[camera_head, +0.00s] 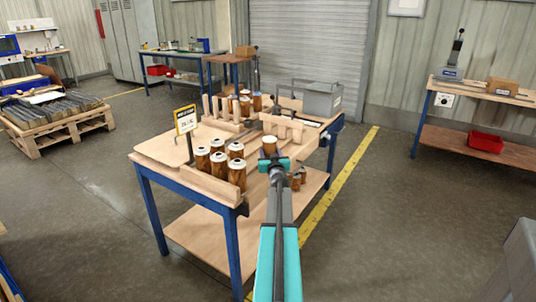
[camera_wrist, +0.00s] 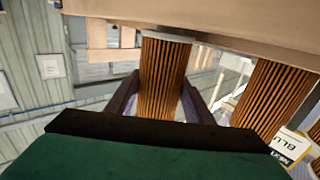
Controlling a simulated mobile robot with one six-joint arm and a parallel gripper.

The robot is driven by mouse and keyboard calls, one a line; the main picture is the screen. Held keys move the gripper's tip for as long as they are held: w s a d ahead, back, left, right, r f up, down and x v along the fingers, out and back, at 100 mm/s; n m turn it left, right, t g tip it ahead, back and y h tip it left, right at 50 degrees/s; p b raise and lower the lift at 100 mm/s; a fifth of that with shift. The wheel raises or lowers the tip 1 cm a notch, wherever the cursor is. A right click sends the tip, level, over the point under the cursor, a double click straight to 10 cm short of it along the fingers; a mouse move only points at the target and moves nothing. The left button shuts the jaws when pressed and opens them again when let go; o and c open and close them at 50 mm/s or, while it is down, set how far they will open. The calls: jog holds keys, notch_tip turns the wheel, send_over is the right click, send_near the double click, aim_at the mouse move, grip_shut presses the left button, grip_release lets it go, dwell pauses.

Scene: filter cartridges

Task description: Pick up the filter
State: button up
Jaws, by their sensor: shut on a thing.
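My gripper (camera_head: 274,161) is at the right front part of the workbench, shut on a filter (camera_head: 269,146). This filter is a brown pleated cylinder with a white top in the head view. In the wrist view the held filter (camera_wrist: 163,75) stands between the two dark fingers (camera_wrist: 160,102), its pleats clearly visible. I cannot tell whether it touches the bench. A second pleated filter (camera_wrist: 272,98) shows to the right in the wrist view. Several more filters (camera_head: 218,165) with white tops stand at the bench's left front.
The wooden workbench (camera_head: 160,150) has blue legs. A sign (camera_head: 185,120) stands at its left. Upright wooden dividers (camera_head: 283,128) and a grey box (camera_head: 322,98) are farther back. More filters (camera_head: 245,104) stand at the rear. Small brown cylinders (camera_head: 296,181) show right of my gripper.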

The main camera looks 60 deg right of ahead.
aim_at(271, 146)
jog(key=shift+r, duration=0.2)
jog(key=shift+r+p, duration=1.2)
jog(key=shift+r, duration=0.45)
jog(key=s+d+r+p+v, duration=0.1)
jog(key=p+v, duration=0.1)
jog(key=v, duration=1.4)
jog(key=shift+r, duration=0.15)
jog(key=shift+s, duration=0.1)
jog(key=shift+r, duration=0.1)
notch_tip(271, 146, up, 4)
jog(key=p, duration=0.5)
jog(key=shift+r+p, duration=0.2)
jog(key=shift+p, duration=0.2)
